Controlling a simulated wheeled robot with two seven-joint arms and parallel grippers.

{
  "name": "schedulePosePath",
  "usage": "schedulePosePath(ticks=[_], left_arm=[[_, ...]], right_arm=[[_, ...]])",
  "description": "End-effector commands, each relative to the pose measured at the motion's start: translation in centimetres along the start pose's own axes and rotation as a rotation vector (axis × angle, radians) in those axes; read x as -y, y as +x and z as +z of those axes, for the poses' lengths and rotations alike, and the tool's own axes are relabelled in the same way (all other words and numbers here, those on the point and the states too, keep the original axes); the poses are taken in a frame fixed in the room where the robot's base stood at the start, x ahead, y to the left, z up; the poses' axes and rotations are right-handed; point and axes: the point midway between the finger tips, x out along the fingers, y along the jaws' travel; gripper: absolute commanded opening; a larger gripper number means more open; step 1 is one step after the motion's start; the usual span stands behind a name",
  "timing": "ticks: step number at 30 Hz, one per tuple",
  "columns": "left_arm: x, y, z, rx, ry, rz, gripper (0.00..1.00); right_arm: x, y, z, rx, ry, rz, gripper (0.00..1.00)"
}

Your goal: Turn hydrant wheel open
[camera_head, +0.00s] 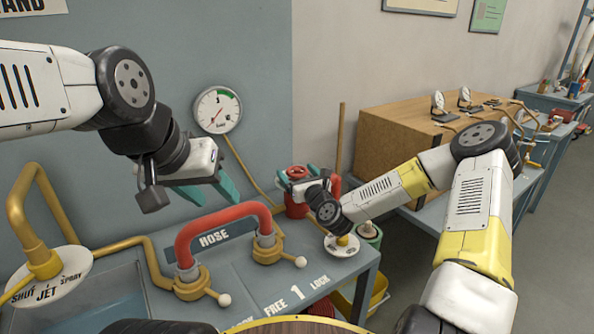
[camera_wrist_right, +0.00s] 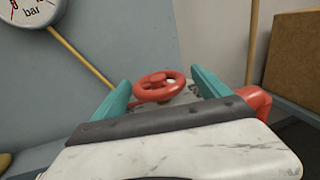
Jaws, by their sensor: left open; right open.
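The red hydrant wheel (camera_head: 297,170) tops a red hydrant body (camera_head: 296,208) at the back of the bench. In the right wrist view the wheel (camera_wrist_right: 158,86) lies ahead, between the fingers of my right gripper (camera_wrist_right: 165,88). My right gripper (camera_head: 296,178) is open, in front of the wheel; I cannot tell whether the fingers touch its rim. My left gripper (camera_head: 212,188) is open and empty, above the red hose handle and well left of the wheel. The right gripper hides part of the hydrant.
A red hose handle (camera_head: 228,216) arches between brass fittings on the bench. A pressure gauge (camera_head: 217,109) hangs on the wall. A brass pipe (camera_head: 35,190) with a jet/spray dial stands left.

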Motion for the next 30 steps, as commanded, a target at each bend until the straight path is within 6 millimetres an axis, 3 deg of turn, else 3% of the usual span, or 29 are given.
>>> schedulePosePath(ticks=[5,15,30], left_arm=[[0.00,0.00,0.00,0.000,0.000,0.000,0.48],[0.00,0.00,0.00,0.000,0.000,0.000,0.48],[0.00,0.00,0.00,0.000,0.000,0.000,0.48]], right_arm=[[0.01,0.00,-0.02,-0.001,0.000,0.000,0.86],[0.00,-0.02,-0.02,0.000,0.000,0.000,0.24],[0.38,-0.05,-0.07,0.001,0.004,0.141,0.24]])
